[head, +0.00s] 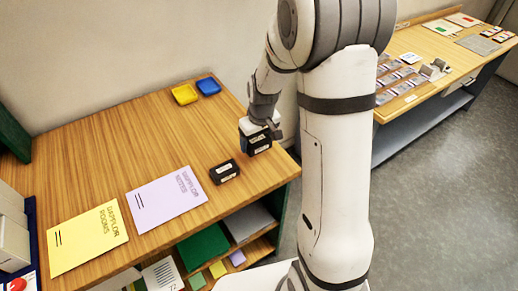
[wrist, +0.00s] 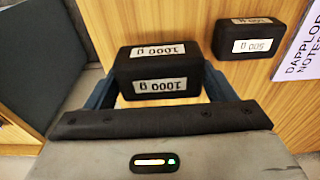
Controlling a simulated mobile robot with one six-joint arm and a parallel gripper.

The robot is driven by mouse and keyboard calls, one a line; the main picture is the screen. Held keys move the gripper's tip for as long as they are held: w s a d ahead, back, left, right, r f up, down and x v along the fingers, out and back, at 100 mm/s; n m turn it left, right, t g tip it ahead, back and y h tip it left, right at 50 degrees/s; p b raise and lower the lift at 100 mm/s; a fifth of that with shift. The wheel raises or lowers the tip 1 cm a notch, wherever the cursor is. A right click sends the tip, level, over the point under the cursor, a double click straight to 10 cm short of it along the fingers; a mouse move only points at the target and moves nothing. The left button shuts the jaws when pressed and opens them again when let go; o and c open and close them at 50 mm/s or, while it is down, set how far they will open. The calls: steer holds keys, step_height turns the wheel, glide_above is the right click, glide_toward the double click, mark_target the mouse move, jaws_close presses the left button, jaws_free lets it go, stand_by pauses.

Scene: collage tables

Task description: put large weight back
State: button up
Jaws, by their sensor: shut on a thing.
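The large weight is a black block labelled 1000 g (wrist: 155,70), seen upside down in the wrist view between my gripper's two fingers (wrist: 158,95). In the head view the large weight (head: 256,144) sits below my gripper (head: 262,133) near the right edge of the wooden table. My gripper is shut on it. I cannot tell whether its underside touches the table. A smaller black weight (head: 225,172) lies on the table just left and in front of it; in the wrist view it reads 500 (wrist: 258,40).
A purple notes pad (head: 166,199) and a yellow rooms pad (head: 88,237) lie to the left on the table. A yellow tray (head: 185,94) and a blue tray (head: 208,86) stand at the back. A second table (head: 420,42) stands beyond my arm.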

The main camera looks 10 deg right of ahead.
mark_target(261, 143)
steer(key=shift+f+p, duration=0.4)
steer(key=shift+f, duration=2.2)
steer(key=shift+f, duration=0.15)
steer(key=o, duration=1.8)
steer(key=shift+c, duration=0.2)
steer(key=r, duration=0.4)
steer(key=s+r+b, duration=0.1)
steer(key=r, duration=0.7)
steer(key=shift+s+d, duration=0.3)
steer(key=shift+s, duration=0.1)
steer(key=s+r+m+t, duration=0.1)
steer(key=s+r, duration=0.4)
steer(key=s, duration=0.5)
steer(key=s+r+m, duration=0.2)
steer(key=s+r, duration=0.3)
steer(key=s, duration=0.5)
steer(key=shift+r+t+h, duration=0.2)
steer(key=shift+t+h, duration=0.1)
steer(key=shift+t, duration=0.1)
